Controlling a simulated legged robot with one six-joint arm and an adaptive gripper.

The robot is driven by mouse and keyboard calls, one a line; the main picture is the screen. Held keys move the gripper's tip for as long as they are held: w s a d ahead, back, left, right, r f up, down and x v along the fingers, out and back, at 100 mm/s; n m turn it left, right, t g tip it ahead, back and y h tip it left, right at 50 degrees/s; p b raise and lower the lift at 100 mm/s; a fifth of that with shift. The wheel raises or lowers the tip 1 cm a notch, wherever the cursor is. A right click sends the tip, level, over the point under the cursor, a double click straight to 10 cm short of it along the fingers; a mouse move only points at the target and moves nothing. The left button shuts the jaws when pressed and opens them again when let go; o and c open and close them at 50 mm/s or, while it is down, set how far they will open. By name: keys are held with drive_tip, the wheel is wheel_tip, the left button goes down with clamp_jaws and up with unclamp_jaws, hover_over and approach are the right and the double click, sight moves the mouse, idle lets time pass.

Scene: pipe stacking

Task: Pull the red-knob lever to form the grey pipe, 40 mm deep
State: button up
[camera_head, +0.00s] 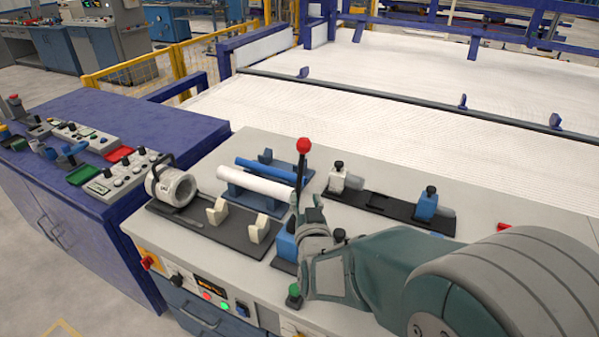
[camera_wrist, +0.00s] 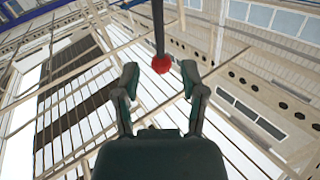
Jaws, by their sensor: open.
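The lever's round red knob (camera_head: 303,145) tops a dark upright rod on the grey bench in the head view. My gripper (camera_head: 304,203) is close to this rod, below the knob in the picture. In the wrist view, the red knob (camera_wrist: 161,65) shows between the two spread fingertips of my gripper (camera_wrist: 161,73), with clear space on both sides. The fingers are open and hold nothing. A white pipe (camera_head: 255,184) and a blue pipe (camera_head: 265,171) lie on blue supports left of the lever.
A pale, wide cylinder (camera_head: 177,187) sits left on a dark plate (camera_head: 215,231) with cream blocks. Right of the lever, a dark rail (camera_head: 378,202) carries white and blue clamps. A purple cabinet (camera_head: 75,185) with controls stands left. A green knob (camera_head: 294,290) is by my arm.

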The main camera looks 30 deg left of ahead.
sight(301, 175)
drive_tip(key=x, duration=1)
drive_tip(key=shift+w, duration=0.2)
clamp_jaws()
